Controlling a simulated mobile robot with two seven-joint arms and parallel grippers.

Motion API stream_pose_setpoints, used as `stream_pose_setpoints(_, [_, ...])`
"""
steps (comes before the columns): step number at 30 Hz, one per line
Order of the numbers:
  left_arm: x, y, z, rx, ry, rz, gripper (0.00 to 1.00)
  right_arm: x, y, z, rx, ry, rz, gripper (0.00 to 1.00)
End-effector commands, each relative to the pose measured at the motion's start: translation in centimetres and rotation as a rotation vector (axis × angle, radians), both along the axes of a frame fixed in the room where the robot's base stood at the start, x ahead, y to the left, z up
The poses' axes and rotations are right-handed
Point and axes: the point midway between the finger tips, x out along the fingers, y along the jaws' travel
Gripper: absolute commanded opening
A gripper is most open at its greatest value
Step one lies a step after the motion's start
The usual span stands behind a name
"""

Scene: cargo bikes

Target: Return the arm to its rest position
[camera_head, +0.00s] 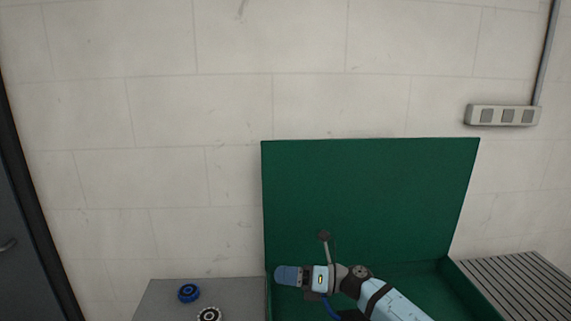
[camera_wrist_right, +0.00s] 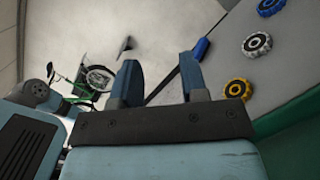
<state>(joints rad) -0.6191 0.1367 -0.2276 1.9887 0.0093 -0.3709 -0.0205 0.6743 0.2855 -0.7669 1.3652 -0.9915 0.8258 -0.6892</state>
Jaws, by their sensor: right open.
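My right gripper (camera_head: 283,275) is at the left end of my pale blue arm, over the left edge of the green bin (camera_head: 370,195), near the grey table. In the right wrist view its two blue fingers (camera_wrist_right: 158,64) stand apart with nothing between them. My left gripper is not in view.
A blue wheel (camera_head: 189,293) and a dark wheel with a pale rim (camera_head: 209,314) lie on the grey table (camera_head: 155,300). The wrist view adds a yellow wheel (camera_wrist_right: 238,88) and a blue piece (camera_wrist_right: 200,49) near the table edge. A green bike (camera_wrist_right: 97,78) stands beyond on the floor.

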Motion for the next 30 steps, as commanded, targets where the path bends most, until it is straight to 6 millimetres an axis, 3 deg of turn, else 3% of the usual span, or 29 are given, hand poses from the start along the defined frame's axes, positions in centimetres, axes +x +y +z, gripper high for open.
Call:
stream_pose_setpoints(1, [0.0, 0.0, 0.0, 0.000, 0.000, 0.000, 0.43, -1.4, 0.0, -1.3, 0.087, 0.107, -0.046, 0.40])
stream_pose_setpoints(5, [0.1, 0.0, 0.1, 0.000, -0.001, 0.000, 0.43, -3.9, -1.0, -3.8, 0.307, 0.397, -0.181, 0.40])
stream_pose_setpoints(14, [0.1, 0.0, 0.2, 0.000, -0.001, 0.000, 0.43, -10.4, -7.5, -12.4, 0.767, 1.106, -0.516, 0.40])
stream_pose_setpoints(20, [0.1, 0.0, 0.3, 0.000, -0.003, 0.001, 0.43, -17.8, -13.0, -19.6, 1.046, 1.576, -0.758, 0.40])
stream_pose_setpoints(24, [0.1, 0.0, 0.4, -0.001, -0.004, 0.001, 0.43, -24.2, -16.4, -23.9, 1.223, 1.872, -0.924, 0.40])
stream_pose_setpoints(30, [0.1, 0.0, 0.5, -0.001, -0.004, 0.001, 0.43, -31.1, -19.1, -27.1, 1.384, 2.136, -1.089, 0.40])
